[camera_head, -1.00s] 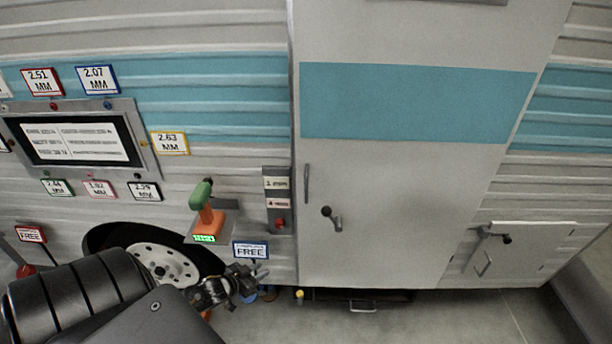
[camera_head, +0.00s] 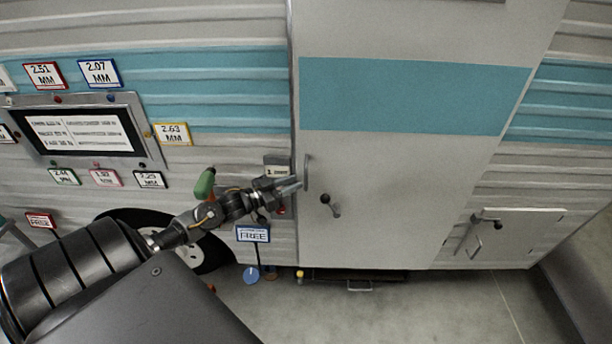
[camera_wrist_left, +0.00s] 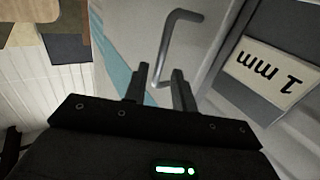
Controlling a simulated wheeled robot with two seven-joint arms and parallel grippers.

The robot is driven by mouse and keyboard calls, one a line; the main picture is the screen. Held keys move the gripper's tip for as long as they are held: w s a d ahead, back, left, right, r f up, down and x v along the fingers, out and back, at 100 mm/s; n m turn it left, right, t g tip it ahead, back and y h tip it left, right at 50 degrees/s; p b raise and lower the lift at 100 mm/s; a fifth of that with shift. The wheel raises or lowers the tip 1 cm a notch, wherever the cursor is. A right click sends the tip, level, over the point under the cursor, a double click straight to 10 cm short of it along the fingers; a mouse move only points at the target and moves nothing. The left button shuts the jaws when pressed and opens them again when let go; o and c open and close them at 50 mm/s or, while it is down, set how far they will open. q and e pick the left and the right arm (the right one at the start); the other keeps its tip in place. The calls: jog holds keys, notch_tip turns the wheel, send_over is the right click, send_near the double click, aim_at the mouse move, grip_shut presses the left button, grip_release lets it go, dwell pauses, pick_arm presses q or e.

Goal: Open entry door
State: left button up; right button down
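The entry door (camera_head: 400,190) is a tall grey panel with a teal band, and it looks closed in the camper's side. A slim vertical grab handle (camera_head: 307,173) sits at its left edge, with a dark lever knob (camera_head: 331,204) lower to its right. My left gripper (camera_head: 300,184) is at the door's left edge, close to the grab handle. My right gripper is not in view.
A small panel with labels (camera_head: 278,170) is beside the door, partly behind my left gripper. A green-handled tool (camera_head: 205,184) stands left of it. A hatch with a dark latch (camera_head: 510,238) is at the lower right. The floor (camera_head: 430,310) before the door is clear.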

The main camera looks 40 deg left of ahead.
aim_at(306, 178)
pick_arm(q)
jog(key=shift+p+x, duration=0.45)
jog(key=shift+x, duration=2.3)
jog(key=shift+c, duration=0.5)
grip_shut()
